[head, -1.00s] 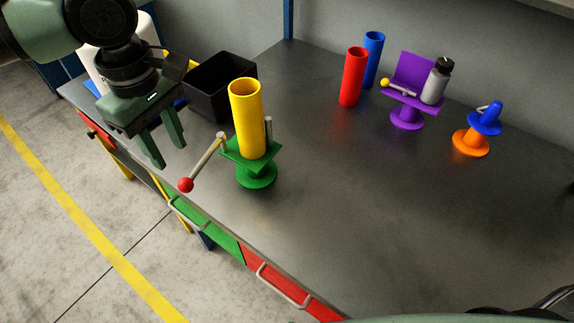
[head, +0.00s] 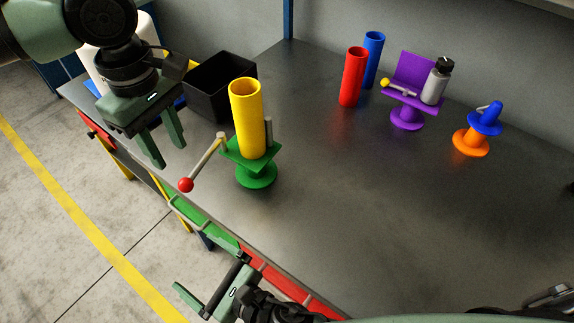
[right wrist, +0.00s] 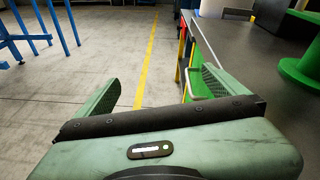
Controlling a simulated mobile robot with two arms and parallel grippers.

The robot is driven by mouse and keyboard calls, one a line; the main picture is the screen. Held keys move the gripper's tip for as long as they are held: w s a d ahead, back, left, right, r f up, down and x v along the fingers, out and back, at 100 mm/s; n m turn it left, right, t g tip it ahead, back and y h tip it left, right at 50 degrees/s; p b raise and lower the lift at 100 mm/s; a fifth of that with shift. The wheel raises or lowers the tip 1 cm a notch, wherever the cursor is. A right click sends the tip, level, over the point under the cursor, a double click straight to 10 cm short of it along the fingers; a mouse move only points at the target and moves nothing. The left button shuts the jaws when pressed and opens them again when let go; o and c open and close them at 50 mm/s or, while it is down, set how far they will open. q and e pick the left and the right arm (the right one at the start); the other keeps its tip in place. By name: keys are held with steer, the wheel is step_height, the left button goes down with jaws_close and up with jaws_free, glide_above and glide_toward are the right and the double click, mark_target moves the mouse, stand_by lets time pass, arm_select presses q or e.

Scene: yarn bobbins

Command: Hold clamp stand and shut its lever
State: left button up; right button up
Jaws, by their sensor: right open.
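The green clamp stand (head: 256,177) stands upright near the table's front edge, with a yellow tube (head: 246,118) upright on its plate. Its lever (head: 204,158), tipped with a red ball (head: 186,185), points out toward the front left, away from the tube. My left gripper (head: 168,156) is open and empty, left of the stand and apart from it. My right gripper (head: 209,273) is open and empty, low in front of the table edge; it also shows in the right wrist view (right wrist: 161,79). In that view the stand's green base (right wrist: 300,72) is partly cut off at the right.
A black bin (head: 222,90) stands behind my left gripper. Red (head: 352,78) and blue (head: 373,60) tubes, a purple stand (head: 406,116) holding a grey bottle (head: 435,84), and an orange-and-blue stand (head: 470,142) are farther back right. Drawer handles (head: 280,285) stick out in front. The table's middle is clear.

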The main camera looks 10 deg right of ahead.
mark_target(259, 153)
steer(key=w+d+r+g+y, duration=0.1)
steer(key=w+d+r+y, duration=0.1)
steer(key=d, duration=0.3)
steer(key=w+d+r+g+y, duration=0.1)
steer(key=w+d+r+y, duration=0.1)
steer(key=d, duration=0.3)
steer(key=w+d+r+g+y, duration=0.1)
steer(key=w+d+r+y, duration=0.1)
steer(key=w+d+r, duration=0.2)
steer(key=shift+d+r, duration=0.2)
steer(key=shift+d, duration=0.5)
steer(key=w+d+t+h, duration=0.1)
steer(key=w, duration=0.2)
steer(key=w+d+m+t+h, duration=0.1)
steer(key=w+d, duration=0.1)
steer(key=w, duration=0.1)
steer(key=w+d+f+t+h, duration=0.1)
steer(key=w+d+t, duration=0.1)
steer(key=w, duration=0.1)
steer(key=shift+d+m, duration=0.1)
steer(key=shift+m, duration=0.3)
steer(key=shift+w, duration=0.35)
steer(key=shift+x, duration=3.65)
